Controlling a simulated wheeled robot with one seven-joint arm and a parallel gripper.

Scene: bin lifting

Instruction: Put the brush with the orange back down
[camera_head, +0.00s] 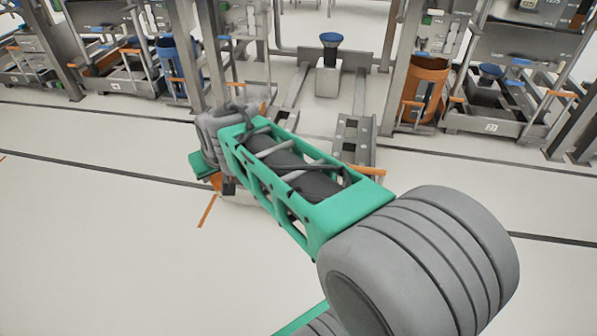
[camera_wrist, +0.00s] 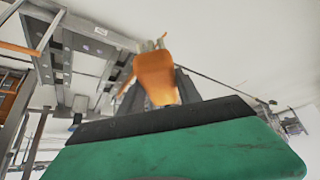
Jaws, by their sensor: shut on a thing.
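In the wrist view, the brush's orange back (camera_wrist: 155,75) faces me, with short grey tips showing at its far end. The dark fingers of my gripper (camera_wrist: 158,92) close on it from both sides. The green and black edge in front is part of my own wrist. In the head view, my gripper (camera_head: 222,184) is at the far end of my green arm, over the pale floor, and is mostly hidden by the arm. A small orange patch (camera_head: 215,181) shows there. I cannot tell how high the brush is above the floor.
Grey metal stations stand along the back, with a blue bin (camera_head: 172,68) at the left and an orange bin (camera_head: 425,88) at the right. A low metal frame (camera_head: 353,138) reaches toward my arm. The pale floor (camera_head: 90,240) at the left front is clear.

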